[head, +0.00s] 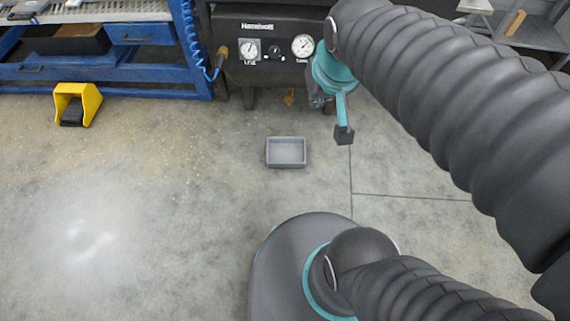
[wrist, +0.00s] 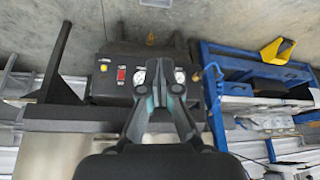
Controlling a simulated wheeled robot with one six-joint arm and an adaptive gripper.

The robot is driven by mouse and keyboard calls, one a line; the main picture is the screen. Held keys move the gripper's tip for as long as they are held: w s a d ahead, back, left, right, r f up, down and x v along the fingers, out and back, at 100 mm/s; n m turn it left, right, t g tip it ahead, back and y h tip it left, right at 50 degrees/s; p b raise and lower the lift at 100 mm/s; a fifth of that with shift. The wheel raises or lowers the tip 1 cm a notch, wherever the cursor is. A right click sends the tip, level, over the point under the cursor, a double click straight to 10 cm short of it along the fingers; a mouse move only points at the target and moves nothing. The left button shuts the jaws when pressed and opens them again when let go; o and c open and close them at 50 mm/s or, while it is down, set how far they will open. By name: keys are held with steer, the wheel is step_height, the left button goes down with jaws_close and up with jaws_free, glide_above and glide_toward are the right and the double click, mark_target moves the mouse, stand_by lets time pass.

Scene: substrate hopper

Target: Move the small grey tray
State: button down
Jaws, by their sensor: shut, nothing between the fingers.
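The small grey tray (head: 286,154) is a shallow rectangular box lying on the concrete floor in front of the black machine. It looks empty. In the wrist view a pale grey piece at the top edge (wrist: 155,3) looks like the same tray, cut off by the frame. My gripper (head: 344,134) is in the air, to the right of the tray in the head view and apart from it. In the wrist view its fingers (wrist: 158,76) come together with nothing between them.
A black machine (head: 262,72) with gauges stands behind the tray, beside a blue workbench (head: 150,62) with a coiled blue hose. A yellow foot pedal (head: 77,104) sits on the floor at left. A grey shelf (head: 535,35) stands at far right. Floor around the tray is clear.

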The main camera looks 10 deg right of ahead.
steer(key=w+f+g+b, duration=0.1)
steer(key=w+f+g, duration=0.1)
steer(key=w+f, duration=0.85)
steer(key=m+g+b, duration=0.2)
glide_above(286, 171)
steer(key=s, duration=0.2)
step_height(286, 171, down, 29)
steer(key=shift+m+g, duration=0.5)
steer(key=f, duration=0.8)
steer(key=s+f+b, duration=0.1)
steer(key=f, duration=0.7)
steer(key=s+a+f+b, duration=0.1)
steer(key=f, duration=0.7)
steer(key=shift+w+d+r, duration=0.1)
steer(key=shift+w+d, duration=0.1)
steer(key=shift+w, duration=0.4)
steer(key=shift+w+d+r, duration=0.1)
steer(key=shift+w+d, duration=0.05)
steer(key=shift+w, duration=0.45)
steer(key=shift+w+d, duration=0.2)
steer(key=shift+w, duration=0.5)
